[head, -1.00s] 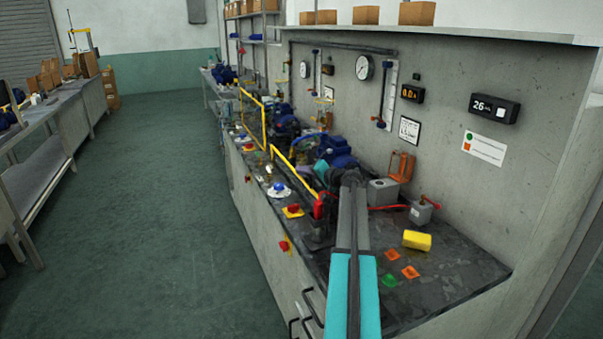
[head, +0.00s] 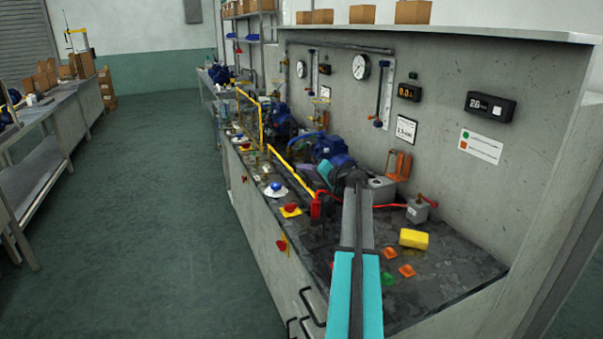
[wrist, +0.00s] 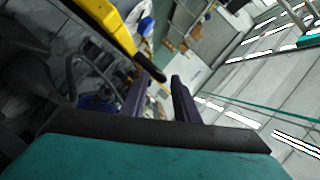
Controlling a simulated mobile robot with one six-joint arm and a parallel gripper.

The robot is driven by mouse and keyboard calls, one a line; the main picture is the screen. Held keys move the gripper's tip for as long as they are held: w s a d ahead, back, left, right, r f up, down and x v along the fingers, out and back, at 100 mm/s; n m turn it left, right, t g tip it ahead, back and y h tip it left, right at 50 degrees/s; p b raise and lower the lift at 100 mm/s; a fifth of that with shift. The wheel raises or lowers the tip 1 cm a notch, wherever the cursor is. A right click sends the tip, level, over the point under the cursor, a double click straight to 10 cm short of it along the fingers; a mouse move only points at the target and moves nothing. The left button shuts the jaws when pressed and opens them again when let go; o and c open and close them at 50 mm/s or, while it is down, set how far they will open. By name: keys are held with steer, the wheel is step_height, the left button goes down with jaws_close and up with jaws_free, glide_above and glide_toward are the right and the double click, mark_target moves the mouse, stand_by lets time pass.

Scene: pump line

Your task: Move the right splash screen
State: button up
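The right splash screen (head: 291,172) is the nearer yellow-framed panel along the bench's front edge in the head view. Its near part is close to a red fitting. My arm reaches over the bench from the front, and its teal wrist is just behind this screen's rail. In the wrist view my gripper (wrist: 160,79) shows two dark fingers apart, with a visible gap.
The far yellow screen (head: 260,122) stands farther along the bench. Blue pumps (head: 330,148) sit behind the screens. A grey box with a red lever (head: 418,210), a yellow block (head: 413,239) and orange and green tags are at right. The aisle floor (head: 150,200) is clear.

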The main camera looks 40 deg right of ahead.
steer(key=b+v, duration=0.1)
steer(key=v, duration=0.9)
steer(key=shift+a+r, duration=0.1)
steer(key=shift+a, duration=0.05)
